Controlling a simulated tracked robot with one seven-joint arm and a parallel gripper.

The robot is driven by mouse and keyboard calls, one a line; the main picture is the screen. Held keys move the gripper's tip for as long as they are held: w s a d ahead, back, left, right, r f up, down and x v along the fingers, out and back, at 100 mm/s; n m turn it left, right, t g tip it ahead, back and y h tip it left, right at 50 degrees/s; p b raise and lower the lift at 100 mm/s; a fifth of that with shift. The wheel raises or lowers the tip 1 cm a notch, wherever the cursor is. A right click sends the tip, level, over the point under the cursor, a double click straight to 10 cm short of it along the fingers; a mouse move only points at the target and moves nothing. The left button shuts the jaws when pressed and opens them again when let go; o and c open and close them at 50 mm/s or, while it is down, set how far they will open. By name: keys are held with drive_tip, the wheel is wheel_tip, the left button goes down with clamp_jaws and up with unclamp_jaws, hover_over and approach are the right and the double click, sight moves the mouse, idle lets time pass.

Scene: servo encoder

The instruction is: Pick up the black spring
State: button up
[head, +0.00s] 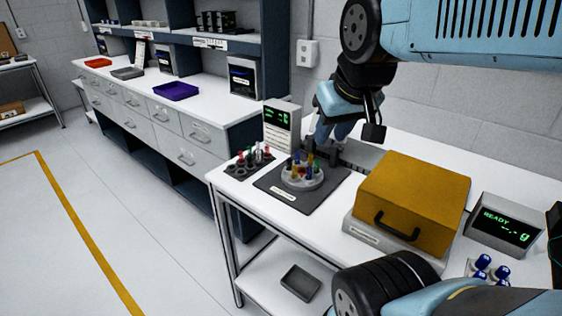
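I cannot clearly make out a black spring; the small parts are too small to tell apart. A dark rack (231,171) at the table's left end holds several small upright pieces with red, white, green and dark parts. Beside it, a round grey holder (302,185) on a dark mat (285,195) carries several coloured pieces, blue, yellow, orange and red. My gripper (325,150) points down just behind the round holder, near the table's back. Its fingertips are small and partly hidden, so its opening and anything between them cannot be told.
A white display unit (281,124) stands behind the rack. A mustard-yellow case (413,198) with a black handle sits right of the mat. A scale display (504,227) reading READY and blue-capped pieces (482,266) are further right. A grey tray (300,282) lies on the lower shelf.

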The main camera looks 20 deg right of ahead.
drive_tip(key=w+f+n+g, duration=0.2)
drive_tip(key=w+n+g, duration=0.1)
drive_tip(key=w+n, duration=0.9)
drive_tip(key=n+g, duration=0.3)
drive_tip(key=n, duration=0.6)
hover_over(289, 159)
wheel_tip(289, 159, down, 7)
wheel_tip(289, 159, down, 14)
drive_tip(key=shift+r, duration=0.25)
drive_tip(key=shift+c, duration=0.5)
clamp_jaws()
